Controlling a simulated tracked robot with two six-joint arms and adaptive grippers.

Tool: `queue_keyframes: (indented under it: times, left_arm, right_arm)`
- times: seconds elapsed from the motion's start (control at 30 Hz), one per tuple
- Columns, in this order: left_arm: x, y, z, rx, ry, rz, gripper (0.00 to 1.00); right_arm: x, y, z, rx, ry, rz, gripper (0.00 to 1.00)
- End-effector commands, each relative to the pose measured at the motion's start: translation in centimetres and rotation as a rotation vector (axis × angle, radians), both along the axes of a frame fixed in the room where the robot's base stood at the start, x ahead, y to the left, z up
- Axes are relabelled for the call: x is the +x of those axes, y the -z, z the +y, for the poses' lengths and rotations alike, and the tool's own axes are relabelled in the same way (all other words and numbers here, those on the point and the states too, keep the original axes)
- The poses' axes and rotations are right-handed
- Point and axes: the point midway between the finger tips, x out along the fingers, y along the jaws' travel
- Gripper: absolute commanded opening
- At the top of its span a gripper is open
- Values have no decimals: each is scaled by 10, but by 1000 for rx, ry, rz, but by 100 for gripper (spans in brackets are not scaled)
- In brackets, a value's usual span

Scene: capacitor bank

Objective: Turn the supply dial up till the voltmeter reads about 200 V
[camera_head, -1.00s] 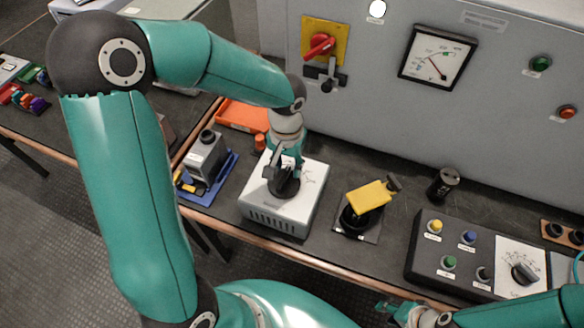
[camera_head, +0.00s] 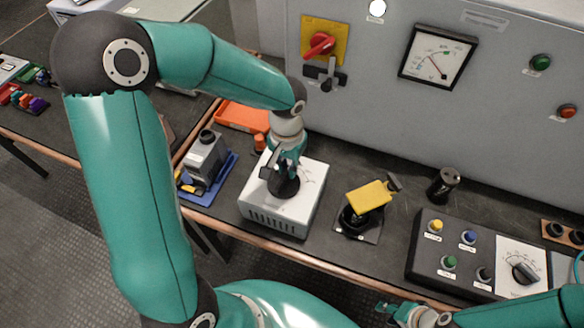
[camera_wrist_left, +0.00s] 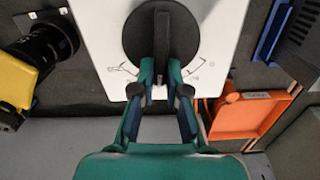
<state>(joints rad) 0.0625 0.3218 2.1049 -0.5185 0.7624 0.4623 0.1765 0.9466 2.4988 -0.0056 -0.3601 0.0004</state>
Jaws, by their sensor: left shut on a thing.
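The supply dial is a round black knob with a raised grip bar, on top of a white supply box (camera_head: 258,215). The knob (camera_head: 285,188) is partly covered by my left gripper (camera_head: 284,172) in the head view. In the left wrist view, the two fingers (camera_wrist_left: 161,75) are shut on the near end of the dial's bar (camera_wrist_left: 162,35), with scale marks on the white top beside it. The voltmeter (camera_head: 438,57) hangs on the grey cabinet; its needle leans up and left, its figures too small to read. My right gripper (camera_head: 387,307) is at the bottom edge, its jaws unclear.
Right of the supply box stands a yellow-topped black device (camera_head: 368,196). A dark control panel (camera_head: 432,262) with coloured buttons is further right. Left are a blue tray (camera_head: 222,187) and an orange bin (camera_head: 240,116). A red switch (camera_head: 319,45) is on the cabinet.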

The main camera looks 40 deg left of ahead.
Motion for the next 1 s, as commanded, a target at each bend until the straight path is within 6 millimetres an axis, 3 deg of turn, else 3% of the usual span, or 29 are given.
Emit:
queue_keyframes:
  times: [0.3, 0.33, 0.47, 0.8, 1.0]
  left_arm:
    - [0, 0, -1, -1, 31, 0, 0]
    - [0, 0, -1, -1, 31, 0, 18]
    - [0, 0, -1, -1, 31, 0, 39]
    - [1, -2, -1, 0, 31, -1, 39]
    - [3, -23, -1, 1, 29, -6, 39]
  right_arm:
    - [0, 1, 0, 0, 0, 0, 39]
    - [0, 1, 0, 0, 0, 0, 39]
    - [0, 1, 0, 0, 0, 0, 39]
    - [0, 0, 0, 0, 0, 0, 39]
    - [0, 0, 0, 0, 0, 0, 39]
